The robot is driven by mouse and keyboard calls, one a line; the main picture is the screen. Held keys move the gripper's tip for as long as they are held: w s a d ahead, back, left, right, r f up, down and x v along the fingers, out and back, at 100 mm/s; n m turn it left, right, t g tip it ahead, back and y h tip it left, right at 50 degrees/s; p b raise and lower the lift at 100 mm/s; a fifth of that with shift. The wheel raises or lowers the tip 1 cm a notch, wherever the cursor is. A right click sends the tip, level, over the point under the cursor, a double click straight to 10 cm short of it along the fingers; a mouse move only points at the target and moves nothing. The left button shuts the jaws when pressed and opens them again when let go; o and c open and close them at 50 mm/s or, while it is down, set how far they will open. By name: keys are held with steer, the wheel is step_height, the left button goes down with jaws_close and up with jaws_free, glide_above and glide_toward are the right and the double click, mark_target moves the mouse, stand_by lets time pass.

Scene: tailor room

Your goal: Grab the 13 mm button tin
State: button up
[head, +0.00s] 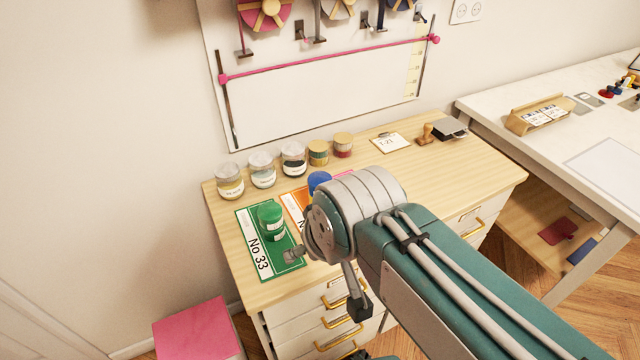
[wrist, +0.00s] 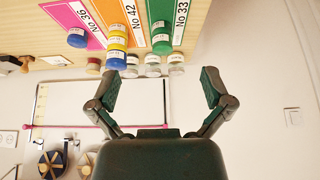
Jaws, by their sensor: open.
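Several small round tins stand on numbered cards, and I cannot read a 13 mm mark on any. Green tins (head: 269,212), seemingly stacked, stand on the green No 33 card (head: 247,235); green also shows in the wrist view (wrist: 162,44). A blue tin (head: 318,180) is partly hidden behind my arm; the wrist view shows yellow tins (wrist: 117,40) and a blue tin (wrist: 117,60) in line with the orange No 42 card. Another blue tin (wrist: 76,39) is on the pink No 36 card. My gripper (wrist: 162,88) is open and empty, its fingers apart.
A clipboard (head: 391,142) and stamp (head: 426,133) lie further right. The wall board (head: 320,100) rises behind. A pink-topped box (head: 196,328) stands left of the drawers.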

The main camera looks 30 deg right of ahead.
stand_by(0.3)
steer(key=m+g, duration=0.1)
steer(key=m, duration=0.1)
glide_toward(321, 180)
steer(key=f, duration=0.1)
steer(key=shift+h, duration=0.3)
steer(key=x, duration=0.5)
steer(key=shift+a+f, duration=0.15)
steer(key=shift+a, duration=0.25)
steer(key=x, duration=0.5)
steer(key=shift+w+d+f, duration=0.15)
steer(key=shift+w, duration=0.2)
steer(key=c, duration=1)
